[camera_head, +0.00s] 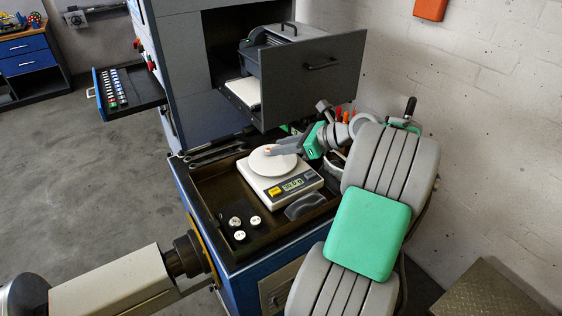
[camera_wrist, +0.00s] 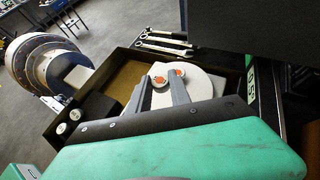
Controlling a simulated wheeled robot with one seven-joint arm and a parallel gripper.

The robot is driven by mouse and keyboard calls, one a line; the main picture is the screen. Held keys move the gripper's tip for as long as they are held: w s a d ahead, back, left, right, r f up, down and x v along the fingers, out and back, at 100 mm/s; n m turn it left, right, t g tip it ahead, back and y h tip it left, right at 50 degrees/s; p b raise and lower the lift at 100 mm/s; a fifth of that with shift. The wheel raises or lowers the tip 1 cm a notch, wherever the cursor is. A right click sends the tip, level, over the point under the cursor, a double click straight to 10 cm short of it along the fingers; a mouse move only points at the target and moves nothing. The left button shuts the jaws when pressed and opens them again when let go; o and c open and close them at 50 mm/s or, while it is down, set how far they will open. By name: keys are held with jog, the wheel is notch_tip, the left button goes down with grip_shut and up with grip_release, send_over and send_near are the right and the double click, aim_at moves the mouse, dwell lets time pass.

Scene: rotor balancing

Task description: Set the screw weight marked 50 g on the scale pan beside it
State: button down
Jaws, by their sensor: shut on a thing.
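The scale (camera_head: 285,185) stands in the dark tray, with its round white pan (camera_head: 262,165) on top; the pan also shows in the wrist view (camera_wrist: 203,88). My gripper (camera_head: 274,150) reaches in from the right, low over the pan. Another small round red-and-white top (camera_wrist: 179,73) shows beside the right fingertip, over the pan. The markings are too small to read. I cannot tell whether the held weight touches the pan.
Several small weights (camera_head: 239,235) stand in the tray in front of the scale, near a dark rounded object (camera_head: 305,206). Wrenches (camera_head: 217,152) lie along the tray's back edge. An open grey drawer (camera_head: 310,75) overhangs behind the scale. A pale spindle (camera_head: 120,280) lies at front left.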

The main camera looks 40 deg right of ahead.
aim_at(281, 164)
jog(key=shift+w+f, duration=0.3)
jog(key=shift+f, duration=0.05)
jog(key=shift+w+d+f, duration=0.1)
jog(key=shift+w+f, duration=0.05)
jog(key=shift+f, duration=0.75)
jog(key=shift+w+f, duration=0.1)
jog(key=shift+f, duration=0.8)
jog(key=c, duration=1.2)
grip_release()
jog(key=shift+f, duration=0.15)
